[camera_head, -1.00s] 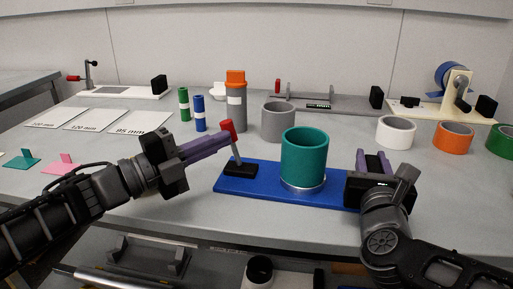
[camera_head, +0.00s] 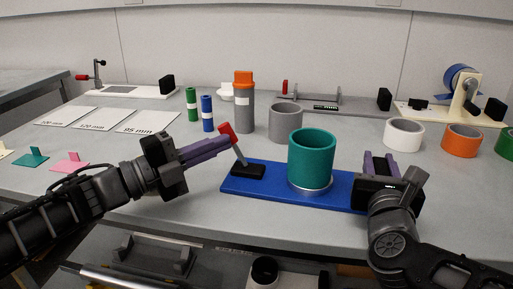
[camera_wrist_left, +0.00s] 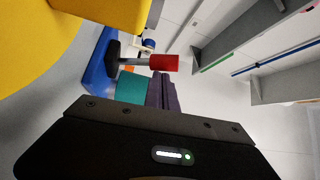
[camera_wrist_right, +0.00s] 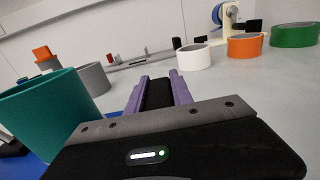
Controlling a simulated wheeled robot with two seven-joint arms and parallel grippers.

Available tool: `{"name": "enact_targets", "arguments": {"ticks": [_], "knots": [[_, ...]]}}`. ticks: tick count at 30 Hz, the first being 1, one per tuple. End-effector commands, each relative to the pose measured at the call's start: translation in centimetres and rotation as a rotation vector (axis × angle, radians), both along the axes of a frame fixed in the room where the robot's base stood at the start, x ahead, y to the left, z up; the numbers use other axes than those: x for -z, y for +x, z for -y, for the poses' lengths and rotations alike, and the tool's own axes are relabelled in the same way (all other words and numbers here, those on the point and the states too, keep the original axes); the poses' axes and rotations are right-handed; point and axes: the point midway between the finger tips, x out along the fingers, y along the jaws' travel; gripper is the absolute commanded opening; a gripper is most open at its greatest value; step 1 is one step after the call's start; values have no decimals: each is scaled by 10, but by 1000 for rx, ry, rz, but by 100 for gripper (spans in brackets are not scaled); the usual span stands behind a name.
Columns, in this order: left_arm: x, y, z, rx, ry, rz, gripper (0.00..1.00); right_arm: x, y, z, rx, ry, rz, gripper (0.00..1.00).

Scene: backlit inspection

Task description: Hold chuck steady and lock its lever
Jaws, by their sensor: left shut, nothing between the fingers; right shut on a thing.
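The chuck is a blue base plate (camera_head: 335,184) with a teal cylinder (camera_head: 311,160) upright in a silver ring (camera_head: 310,187). At its left end, a lever with a red handle (camera_head: 228,134) rises from a black block (camera_head: 247,171) and leans left. My left gripper (camera_head: 224,146) is shut and empty, its purple fingertips at the red handle; contact is unclear. The handle also shows in the left wrist view (camera_wrist_left: 163,62). My right gripper (camera_head: 376,160) is at the plate's right end, shut on a black block (camera_wrist_right: 158,93) between its purple fingers.
Behind the chuck stand a grey ring (camera_head: 285,123), a grey bottle with an orange cap (camera_head: 244,110), and green (camera_head: 191,104) and blue (camera_head: 207,113) tubes. White (camera_head: 404,134) and orange (camera_head: 461,140) rings stand right. Labelled sheets (camera_head: 101,119) lie left.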

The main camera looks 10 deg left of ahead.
Motion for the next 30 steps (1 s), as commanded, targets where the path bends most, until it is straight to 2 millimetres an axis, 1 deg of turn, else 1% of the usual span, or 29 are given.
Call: {"name": "enact_targets", "arguments": {"ticks": [1, 5, 10, 11, 12, 18, 22, 26, 30], "knots": [[0, -2, 1, 1, 0, 2, 0, 5, 0, -1, -4, -1, -10, 0], [-3, -11, 6, 2, 0, 3, 0, 5, 0, -1, -4, -1, -10, 0], [-10, -36, 17, 0, 0, 6, 0, 5, 0, -1, -3, -1, -10, 0], [-9, -40, 15, -3, -1, 4, 0, 5, 0, -1, -3, -1, -10, 0], [-5, -45, 6, -6, -1, 0, 0, 5, 0, -1, -3, -1, -10, 0], [8, -77, -24, -5, -1, 3, 0, 5, 0, -1, -3, -1, -10, 0], [15, -93, -38, -4, -2, 1, 0, 5, 0, -1, -3, -1, -10, 0], [18, -102, -46, -1, -1, 1, 0, 5, 0, -1, -3, -1, -10, 0], [20, -105, -49, 0, 0, 1, 0, 5, 0, -1, -3, -1, -10, 0]]}}
